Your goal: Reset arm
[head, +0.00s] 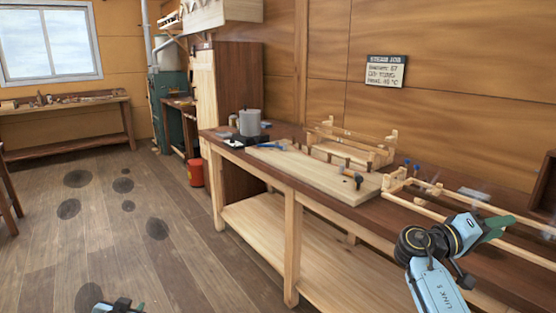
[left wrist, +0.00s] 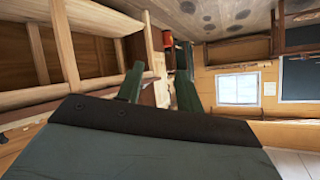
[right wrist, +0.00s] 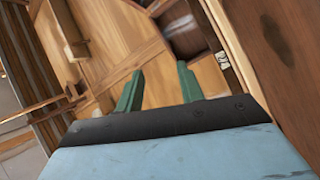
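My right arm (head: 436,282) comes in at the lower right of the head view, over the front of the workbench (head: 400,215). Its gripper (right wrist: 159,72) shows two green fingers spread apart in the right wrist view, with nothing between them. My left arm shows only as a small blue and black piece (head: 118,305) at the bottom edge of the head view, low over the floor. In the left wrist view the left gripper (left wrist: 161,76) has its green fingers apart and empty. The room appears upside down there.
The bench holds a pale board (head: 325,178), a wooden frame (head: 350,148), a long wooden frame (head: 425,187) near my right arm, and a grey pot (head: 250,122). A red bucket (head: 195,172) stands on the floor. The floor at left (head: 110,225) is mostly clear.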

